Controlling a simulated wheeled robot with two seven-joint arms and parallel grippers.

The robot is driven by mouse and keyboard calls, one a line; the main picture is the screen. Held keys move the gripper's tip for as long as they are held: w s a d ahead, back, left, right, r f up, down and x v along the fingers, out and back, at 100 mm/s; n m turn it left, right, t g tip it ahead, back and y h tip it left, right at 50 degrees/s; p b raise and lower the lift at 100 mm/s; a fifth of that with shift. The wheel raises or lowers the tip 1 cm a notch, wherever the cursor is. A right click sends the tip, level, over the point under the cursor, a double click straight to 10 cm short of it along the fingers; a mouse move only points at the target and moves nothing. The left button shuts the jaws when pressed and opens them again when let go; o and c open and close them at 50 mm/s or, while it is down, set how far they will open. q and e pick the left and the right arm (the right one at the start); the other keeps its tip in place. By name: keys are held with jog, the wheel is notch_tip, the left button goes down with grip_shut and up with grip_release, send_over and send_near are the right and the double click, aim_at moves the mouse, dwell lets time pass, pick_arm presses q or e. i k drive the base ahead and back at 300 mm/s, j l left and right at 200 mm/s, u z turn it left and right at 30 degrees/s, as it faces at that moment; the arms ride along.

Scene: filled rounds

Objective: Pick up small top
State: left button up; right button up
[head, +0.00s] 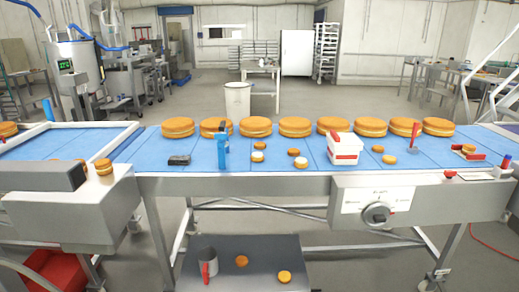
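Several small round golden pieces lie on the blue conveyor belt (330,180). Two plain ones are a small round (377,149) and a paler small round (389,159) right of the white box. Left of the box are a small round (259,146), a white-topped round (258,156), another small round (294,152) and another white-topped round (301,162). I cannot tell which of these is the small top. Two more small rounds, one (241,261) and another (284,277), lie on the lower shelf. Neither of my grippers shows.
Large filled rounds (295,127) stand in a row along the belt's far side. A control box with a dial (377,213) juts from the front.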

aim_at(258, 145)
jog(key=u, duration=0.4)
jog(key=i+l+u, duration=0.1)
jog(key=l+u, duration=0.25)
jog(key=i+l+u, duration=0.1)
jog(key=l+u, duration=0.5)
jog(key=u, duration=0.15)
jog(key=i, duration=0.05)
